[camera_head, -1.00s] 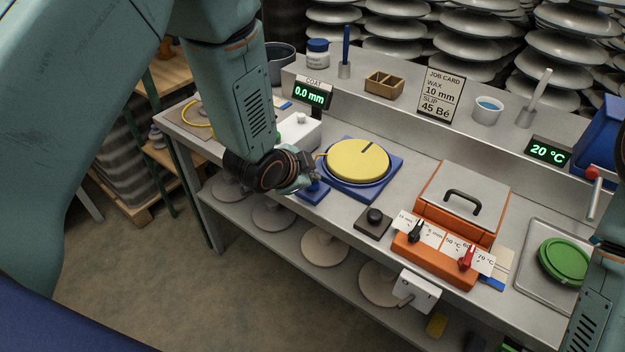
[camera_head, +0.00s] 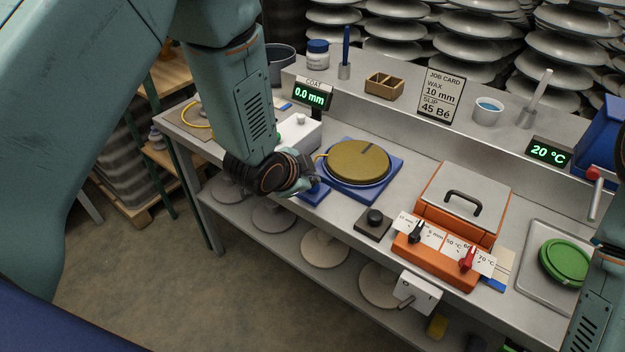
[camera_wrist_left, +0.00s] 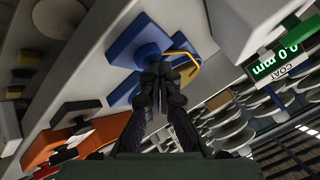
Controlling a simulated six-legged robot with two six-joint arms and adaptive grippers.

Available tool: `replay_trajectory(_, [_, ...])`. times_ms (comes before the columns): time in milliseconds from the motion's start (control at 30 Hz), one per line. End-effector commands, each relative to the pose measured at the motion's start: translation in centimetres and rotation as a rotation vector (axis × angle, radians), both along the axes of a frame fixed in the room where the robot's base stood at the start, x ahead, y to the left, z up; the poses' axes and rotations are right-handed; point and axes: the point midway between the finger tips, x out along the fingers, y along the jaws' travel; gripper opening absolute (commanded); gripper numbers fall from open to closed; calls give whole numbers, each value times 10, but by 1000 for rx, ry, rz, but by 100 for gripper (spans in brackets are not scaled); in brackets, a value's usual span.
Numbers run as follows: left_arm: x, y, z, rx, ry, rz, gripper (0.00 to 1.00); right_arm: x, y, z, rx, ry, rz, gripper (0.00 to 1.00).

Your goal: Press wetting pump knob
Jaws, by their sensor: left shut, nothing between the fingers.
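The wetting pump is a small blue block (camera_head: 314,195) at the bench's front edge. It also shows in the left wrist view (camera_wrist_left: 135,38). My left gripper (camera_head: 304,184) is shut and empty, with its fingertips down over the blue block; it also shows in the left wrist view (camera_wrist_left: 158,82). Just behind, a round olive-yellow pad (camera_head: 357,160) sits on a blue square tray (camera_head: 392,180). My right gripper is out of view; only part of its arm shows at the right edge.
A white box (camera_head: 299,131) stands left of the tray, below the COAT display (camera_head: 312,94) reading 0.0 mm. A black knob on a dark plate (camera_head: 374,222) and an orange lidded box (camera_head: 455,205) stand to the right. Insulator discs fill the back.

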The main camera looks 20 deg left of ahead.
Motion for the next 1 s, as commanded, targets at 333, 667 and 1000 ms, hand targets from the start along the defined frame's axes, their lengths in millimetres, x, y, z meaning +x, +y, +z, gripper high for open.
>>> replay_trajectory(333, [0, 0, 18, 1, 3, 0, 0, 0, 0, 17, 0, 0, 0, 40])
replay_trajectory(667, [0, 0, 23, 0, 1, 0, 0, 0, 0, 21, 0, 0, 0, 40])
replay_trajectory(1000, [0, 0, 37, 0, 0, 0, 0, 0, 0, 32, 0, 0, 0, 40])
